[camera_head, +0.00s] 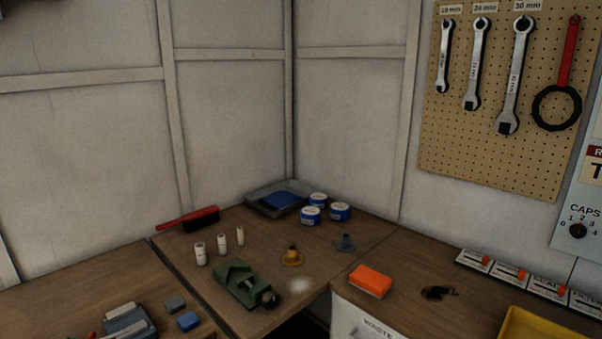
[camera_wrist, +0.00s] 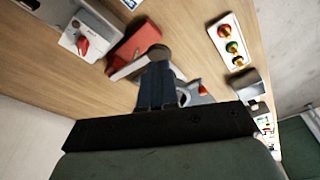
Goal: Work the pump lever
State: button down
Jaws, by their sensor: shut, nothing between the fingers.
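My gripper (camera_wrist: 158,82) shows only in the wrist view, with its two blue-grey fingers together and nothing seen between them. A dark rounded knob (camera_wrist: 160,52) lies just at the fingertips in the picture; I cannot tell whether they touch it. Beside it is a red housing (camera_wrist: 138,42) with a pale bar (camera_wrist: 128,69) along its near side. This may be the pump and its lever, but the fingers hide part of it. The head view shows neither my gripper nor a clear pump lever.
In the head view, a green vise (camera_head: 240,281), an orange block (camera_head: 370,281) and blue tins (camera_head: 311,215) stand on the benches; wrenches (camera_head: 477,65) hang behind.

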jog(key=shift+f, duration=0.2)
jog(key=shift+f, duration=2.15)
jog(key=shift+r, duration=2.35)
